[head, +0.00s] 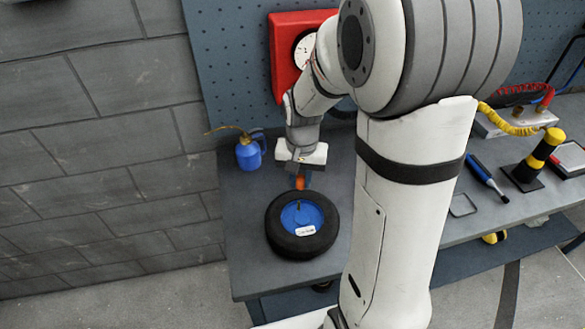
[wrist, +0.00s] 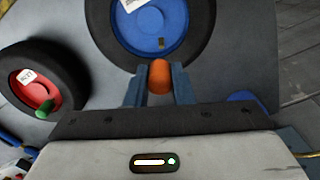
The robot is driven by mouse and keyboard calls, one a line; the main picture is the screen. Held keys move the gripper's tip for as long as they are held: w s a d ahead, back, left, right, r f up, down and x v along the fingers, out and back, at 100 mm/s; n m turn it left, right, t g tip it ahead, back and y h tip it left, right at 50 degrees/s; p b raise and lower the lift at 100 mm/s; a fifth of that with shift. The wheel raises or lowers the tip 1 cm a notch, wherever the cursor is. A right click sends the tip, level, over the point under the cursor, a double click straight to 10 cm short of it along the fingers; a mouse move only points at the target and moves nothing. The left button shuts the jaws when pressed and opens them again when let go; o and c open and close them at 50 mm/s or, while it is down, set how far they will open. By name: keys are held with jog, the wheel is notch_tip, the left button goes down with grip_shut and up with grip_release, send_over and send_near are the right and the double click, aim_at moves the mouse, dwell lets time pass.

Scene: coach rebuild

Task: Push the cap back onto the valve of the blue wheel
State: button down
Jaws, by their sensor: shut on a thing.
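The blue wheel (head: 312,213) lies flat on the bench, black tyre around a blue hub with a white label. It also shows at the top of the wrist view (wrist: 150,32). Its valve (wrist: 162,43) is a short dark stub on the hub, seen bare; it also shows in the head view (head: 299,205). My gripper (wrist: 159,80) is shut on an orange cap (wrist: 159,75), held between the two fingertips. In the head view, the cap (head: 300,183) is at the wheel's far edge, apart from the valve. Its exact height is hard to tell.
A red wheel (wrist: 25,85) with a green cap (wrist: 45,108) lies left in the wrist view. A blue oil can (head: 249,154) stands left of my gripper in the head view.

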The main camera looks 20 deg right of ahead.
aim_at(299, 202)
jog(key=shift+s+f+b, duration=0.15)
jog(key=shift+f+b, duration=0.15)
jog(key=shift+f, duration=0.1)
jog(key=shift+a+f+b, duration=0.2)
jog(key=shift+f+b, duration=1.2)
jog(key=shift+f, duration=0.65)
jog(key=shift+f+b, duration=1.25)
jog(key=shift+f, duration=0.2)
jog(key=c, duration=1.2)
grip_release()
jog(key=shift+r, duration=0.1)
jog(key=shift+o, duration=0.2)
